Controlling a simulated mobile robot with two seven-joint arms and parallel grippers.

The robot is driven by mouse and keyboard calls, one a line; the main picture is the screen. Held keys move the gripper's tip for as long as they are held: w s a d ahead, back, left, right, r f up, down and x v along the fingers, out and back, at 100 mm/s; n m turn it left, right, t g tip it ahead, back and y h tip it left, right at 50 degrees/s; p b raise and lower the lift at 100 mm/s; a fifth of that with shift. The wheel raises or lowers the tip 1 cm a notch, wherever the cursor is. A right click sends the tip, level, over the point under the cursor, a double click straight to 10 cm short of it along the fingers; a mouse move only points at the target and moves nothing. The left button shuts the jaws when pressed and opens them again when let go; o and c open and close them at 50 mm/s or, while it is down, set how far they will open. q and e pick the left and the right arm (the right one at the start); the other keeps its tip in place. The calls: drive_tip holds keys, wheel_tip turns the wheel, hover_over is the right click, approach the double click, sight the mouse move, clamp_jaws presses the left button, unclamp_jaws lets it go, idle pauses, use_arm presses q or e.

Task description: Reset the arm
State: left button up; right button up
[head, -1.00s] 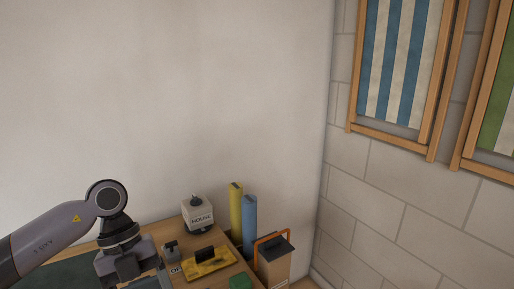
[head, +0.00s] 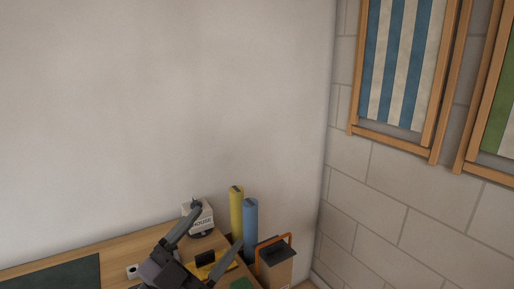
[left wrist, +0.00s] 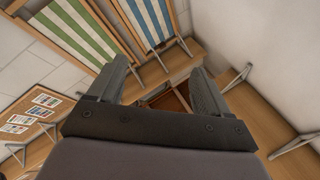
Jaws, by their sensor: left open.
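My left gripper (head: 214,228) is at the bottom of the head view, over the wooden tabletop, with its two grey fingers spread apart and pointing up and to the right. Nothing is held between them. In the left wrist view the fingers (left wrist: 158,75) also stand apart, with a brown wooden compartment visible beyond them. The rest of the left arm is mostly below the head view's lower edge. My right gripper is in neither view.
A white box (head: 203,219), a yellow roll (head: 236,211), a blue roll (head: 250,222) and an orange-handled container (head: 275,265) crowd the table's right end. A dark mat (head: 60,275) lies left. Striped panels (head: 403,60) hang on the block wall.

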use_arm(q)
drive_tip(key=s+a+f+n+g+y, duration=0.3)
drive_tip(key=a+f+n+y, duration=0.85)
drive_tip(key=f+y, duration=0.3)
drive_tip(key=s+a+f+g, duration=0.2)
drive_tip(key=s+f+g, duration=0.45)
drive_tip(key=s, duration=0.35)
drive_tip(key=s+a+f+g, duration=0.2)
drive_tip(key=s+f+g, duration=0.4)
drive_tip(key=s, duration=0.4)
drive_tip(key=w+d+f+t+h+p, duration=0.2)
drive_tip(key=w+d+f+t, duration=0.1)
drive_tip(key=w+f+t, duration=0.3)
drive_tip(key=shift+w+f+t, duration=0.2)
drive_tip(key=shift+f+t, duration=0.6)
drive_tip(key=shift+t, duration=0.25)
